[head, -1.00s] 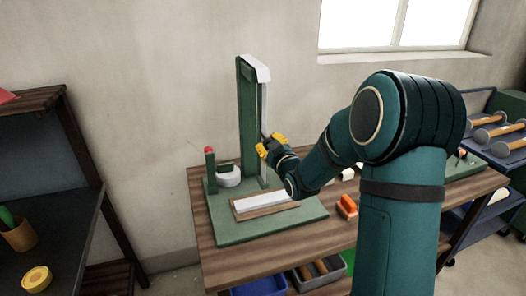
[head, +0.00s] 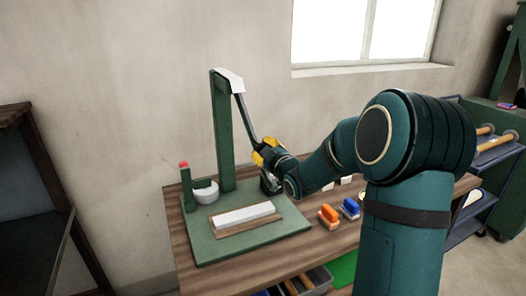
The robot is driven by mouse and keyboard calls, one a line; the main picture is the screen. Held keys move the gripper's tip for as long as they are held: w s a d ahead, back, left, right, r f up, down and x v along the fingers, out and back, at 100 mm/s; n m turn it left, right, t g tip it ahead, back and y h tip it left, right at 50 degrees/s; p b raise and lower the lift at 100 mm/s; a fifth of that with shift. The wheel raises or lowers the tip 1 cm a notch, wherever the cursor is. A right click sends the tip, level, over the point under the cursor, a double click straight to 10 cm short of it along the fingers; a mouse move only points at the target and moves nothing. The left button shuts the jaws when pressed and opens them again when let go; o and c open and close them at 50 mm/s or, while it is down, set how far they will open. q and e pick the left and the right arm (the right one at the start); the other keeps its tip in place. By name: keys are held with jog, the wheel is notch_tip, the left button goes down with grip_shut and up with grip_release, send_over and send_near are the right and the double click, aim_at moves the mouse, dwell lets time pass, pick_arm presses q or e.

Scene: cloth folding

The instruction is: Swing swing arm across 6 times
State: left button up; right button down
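A green stand with a flat base (head: 200,243) and a tall upright post (head: 222,130) with a white cap is on the wooden table. A thin dark swing arm (head: 246,119) hangs from the post's top and slants down to the right. My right gripper (head: 264,157), with yellow fingertips, is closed around the swing arm's lower part, right of the post. A dark block (head: 270,183) shows just below the gripper, partly hidden by it. A white bar in a wooden tray (head: 245,218) lies on the base, left of and below the gripper. My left gripper is out of view.
A short red-tipped green post (head: 186,188) and a white round part (head: 206,192) stand at the base's left. Orange (head: 329,216) and blue (head: 349,208) brush-like items lie on the wooden table (head: 188,275) to the right. A cart with hammers (head: 492,142) stands far right.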

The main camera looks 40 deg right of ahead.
jog(key=shift+d+r, duration=0.1)
jog(key=shift+d, duration=0.1)
jog(key=c, duration=0.6)
grip_release()
jog(key=shift+d, duration=0.1)
jog(key=s+a, duration=0.2)
jog(key=s, duration=0.9)
jog(key=shift+s+a, duration=0.25)
jog(key=shift+s, duration=0.15)
